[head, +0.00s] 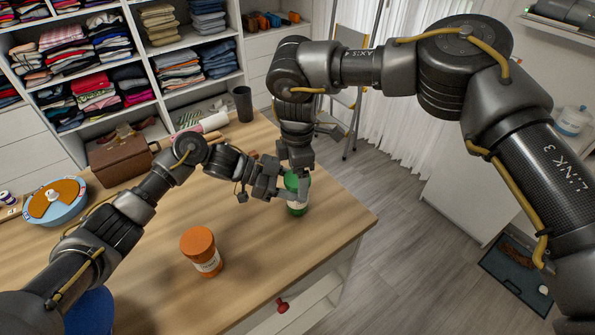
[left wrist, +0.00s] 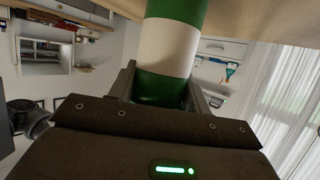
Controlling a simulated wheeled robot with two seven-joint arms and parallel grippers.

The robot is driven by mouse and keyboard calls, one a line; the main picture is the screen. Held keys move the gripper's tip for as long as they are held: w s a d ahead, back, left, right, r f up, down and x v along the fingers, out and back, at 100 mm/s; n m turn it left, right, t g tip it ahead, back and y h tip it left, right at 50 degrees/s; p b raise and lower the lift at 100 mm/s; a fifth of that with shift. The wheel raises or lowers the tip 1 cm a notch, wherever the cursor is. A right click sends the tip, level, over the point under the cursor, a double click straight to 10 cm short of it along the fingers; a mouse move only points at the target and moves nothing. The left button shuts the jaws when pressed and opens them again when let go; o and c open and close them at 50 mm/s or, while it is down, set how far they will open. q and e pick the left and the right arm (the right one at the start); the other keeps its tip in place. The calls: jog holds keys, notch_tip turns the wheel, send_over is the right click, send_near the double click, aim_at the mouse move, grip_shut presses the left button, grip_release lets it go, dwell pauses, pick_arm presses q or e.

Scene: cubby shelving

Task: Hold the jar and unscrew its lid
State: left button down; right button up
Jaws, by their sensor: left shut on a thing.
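A green jar (head: 297,208) with a white label stands near the table's right edge. It also shows in the left wrist view (left wrist: 168,48), with a white band between green parts. My left gripper (head: 279,193) reaches it from the left and is shut on its side; its fingers flank the jar in the left wrist view (left wrist: 164,92). My right gripper (head: 299,168) points down directly over the jar's top. It hides part of the top and the lid, so I cannot tell whether its fingers touch the lid or how far apart they are.
An orange jar (head: 202,250) stands nearer on the wooden table (head: 165,290). Shelves of folded clothes (head: 90,92) stand behind.

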jog(key=shift+r, duration=2.3)
notch_tip(320, 180, up, 3)
jog(key=m, duration=0.4)
jog(key=shift+c, duration=0.4)
jog(key=shift+f, duration=4.05)
jog(key=shift+c, duration=0.4)
jog(key=c, duration=0.9)
jog(key=o, duration=1.1)
jog(key=shift+c, duration=0.2)
jog(key=shift+r, duration=0.1)
